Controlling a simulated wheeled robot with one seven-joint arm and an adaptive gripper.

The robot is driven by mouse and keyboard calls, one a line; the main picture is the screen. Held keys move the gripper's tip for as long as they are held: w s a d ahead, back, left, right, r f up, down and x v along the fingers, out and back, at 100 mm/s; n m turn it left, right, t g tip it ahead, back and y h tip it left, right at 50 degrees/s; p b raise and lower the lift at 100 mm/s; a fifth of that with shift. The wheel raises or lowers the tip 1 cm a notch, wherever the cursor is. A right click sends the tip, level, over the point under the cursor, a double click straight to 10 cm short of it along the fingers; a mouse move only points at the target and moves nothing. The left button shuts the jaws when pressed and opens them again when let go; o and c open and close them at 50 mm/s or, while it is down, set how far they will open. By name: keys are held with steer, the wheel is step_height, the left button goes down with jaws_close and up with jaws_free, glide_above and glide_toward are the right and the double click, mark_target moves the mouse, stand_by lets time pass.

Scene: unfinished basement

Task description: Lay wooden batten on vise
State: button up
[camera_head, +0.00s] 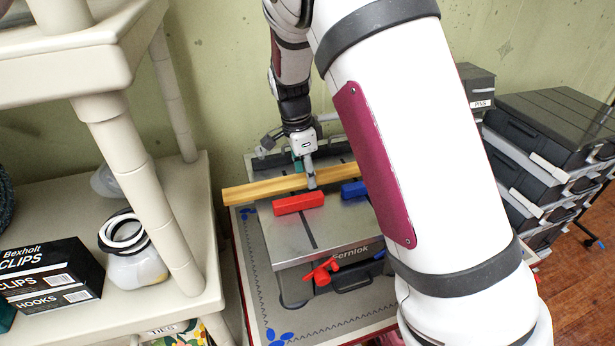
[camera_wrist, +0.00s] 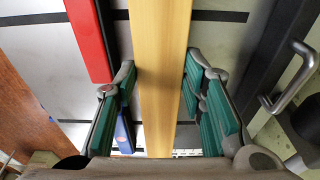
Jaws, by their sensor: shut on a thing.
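The wooden batten (camera_head: 258,190) is a long, pale yellow bar. It lies crosswise over the back part of a grey, flat-topped vise (camera_head: 330,236) marked "Bernlok", its left end sticking out past the vise. My gripper (camera_head: 309,181) comes down from above and is shut on the batten near its middle. In the wrist view the batten (camera_wrist: 160,60) runs between the green-padded fingers of my gripper (camera_wrist: 160,85). I cannot tell whether the batten touches the vise top. My arm hides the batten's right end.
A red block (camera_head: 298,204) and a blue block (camera_head: 353,190) sit on the vise top in front of the batten. A red handle (camera_head: 321,272) is at the vise's front. A cream shelf (camera_head: 190,240) stands close on the left; dark drawer boxes (camera_head: 548,125) are stacked on the right.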

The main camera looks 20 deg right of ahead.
mark_target(301, 178)
steer(key=shift+f, duration=0.8)
steer(key=o, duration=1)
steer(key=shift+f, duration=0.15)
steer(key=shift+c, duration=0.2)
step_height(301, 178, up, 11)
steer(key=a+b, duration=0.1)
steer(key=a, duration=0.1)
steer(key=s+d+r+n+t+y, duration=0.1)
steer(key=s+d+r+n+y, duration=0.1)
steer(key=s+r+n, duration=0.4)
steer(key=s+r+n+t, duration=0.2)
steer(key=s+n, duration=0.4)
steer(key=s, duration=0.5)
steer(key=s+r+n+t, duration=0.2)
steer(key=s+n, duration=0.4)
steer(key=s, duration=0.5)
steer(key=shift+r, duration=0.4)
